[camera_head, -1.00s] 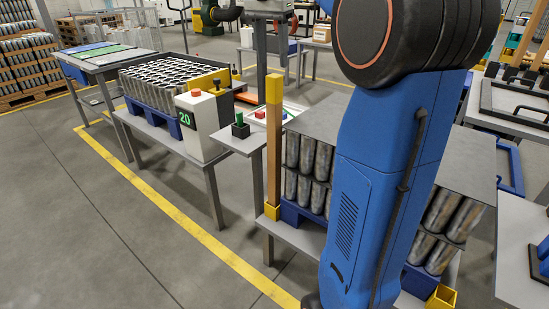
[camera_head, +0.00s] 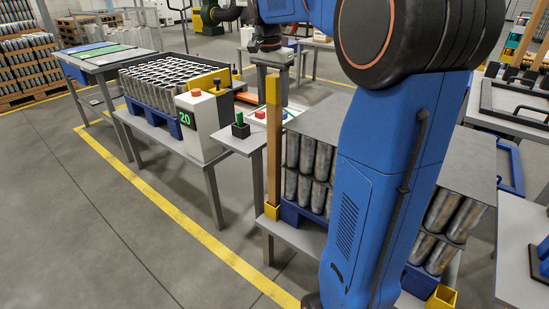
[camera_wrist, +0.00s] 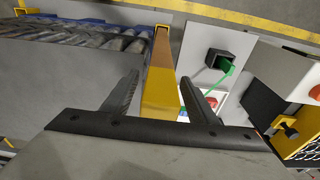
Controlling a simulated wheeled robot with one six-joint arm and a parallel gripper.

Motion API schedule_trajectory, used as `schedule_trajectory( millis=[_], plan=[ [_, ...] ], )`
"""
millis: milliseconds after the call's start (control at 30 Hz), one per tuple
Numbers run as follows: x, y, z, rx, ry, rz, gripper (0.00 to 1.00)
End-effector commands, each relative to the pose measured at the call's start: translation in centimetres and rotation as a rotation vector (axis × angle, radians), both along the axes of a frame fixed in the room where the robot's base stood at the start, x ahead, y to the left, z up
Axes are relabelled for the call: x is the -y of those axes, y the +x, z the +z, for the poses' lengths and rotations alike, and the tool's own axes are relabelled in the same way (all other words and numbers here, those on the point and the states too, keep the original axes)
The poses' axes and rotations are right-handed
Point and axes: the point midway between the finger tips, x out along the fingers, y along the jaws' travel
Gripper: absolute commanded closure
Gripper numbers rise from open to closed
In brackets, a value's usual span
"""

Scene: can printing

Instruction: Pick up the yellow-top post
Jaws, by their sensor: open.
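The post (camera_head: 273,140) stands upright at the left corner of the can rack, a brown bar with a yellow top (camera_head: 273,89) and its foot in a small yellow socket (camera_head: 271,211). My gripper (camera_head: 266,47) is open and empty, close above or behind the post's top in the head view. In the wrist view, the open fingers (camera_wrist: 160,77) appear on either side of the post, with its yellow top (camera_wrist: 160,97) between them and its brown length (camera_wrist: 162,62) running away to the socket. I cannot tell whether the fingertips are level with the top; no contact shows.
Stacked metal cans (camera_head: 307,163) under a grey sheet stand right of the post. A small table to the left holds a black box with a green lever (camera_head: 240,126) and a red button. A white control box (camera_head: 203,122) stands farther left.

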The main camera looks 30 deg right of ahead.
Motion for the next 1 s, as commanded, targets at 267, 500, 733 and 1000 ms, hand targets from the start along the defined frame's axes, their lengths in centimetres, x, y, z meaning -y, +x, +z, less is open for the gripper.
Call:
schedule_trajectory(
  millis=[267, 500, 733, 1000],
  plan=[
    [0.16, 0.04, -1.27, 0.000, 0.000, 0.000, 0.47],
    [0.16, 0.04, -1.25, 0.000, 0.000, 0.000, 0.76],
    [0.15, 0.03, -1.21, 0.000, 0.000, 0.000, 1.00],
    [0.15, 0.05, -0.57, 0.001, -0.001, 0.000, 1.00]
  ],
)
